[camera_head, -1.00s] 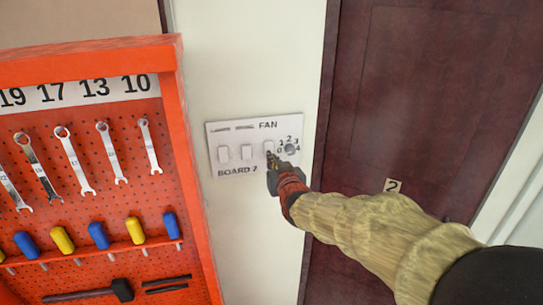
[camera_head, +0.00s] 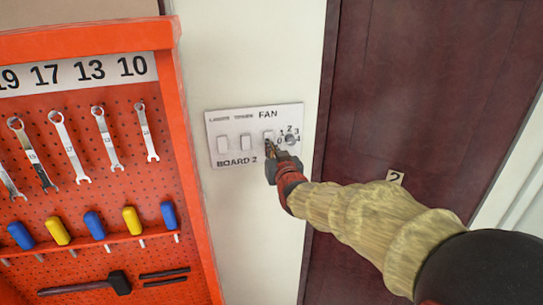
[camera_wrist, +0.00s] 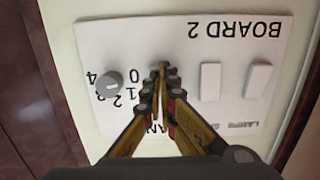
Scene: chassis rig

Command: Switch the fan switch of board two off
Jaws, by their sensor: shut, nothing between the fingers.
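Board two (camera_head: 232,121) is a white wall plate with the label BOARD 2, rocker switches and a numbered dial. The fan switch (camera_head: 268,135) is the rocker under the word FAN, just left of the dial (camera_head: 290,139). My gripper (camera_head: 270,150) is shut and empty, its tips at the lower part of the fan switch. In the wrist view the board (camera_wrist: 240,42) appears upside down, and my gripper (camera_wrist: 161,70) covers the fan switch. I cannot tell whether the tips touch it or which way it is tipped.
An orange tool panel (camera_head: 185,150) with wrenches and screwdrivers stands to the left. A dark red door (camera_head: 420,90) marked 2 is to the right. The white wall (camera_head: 250,50) around the board is clear.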

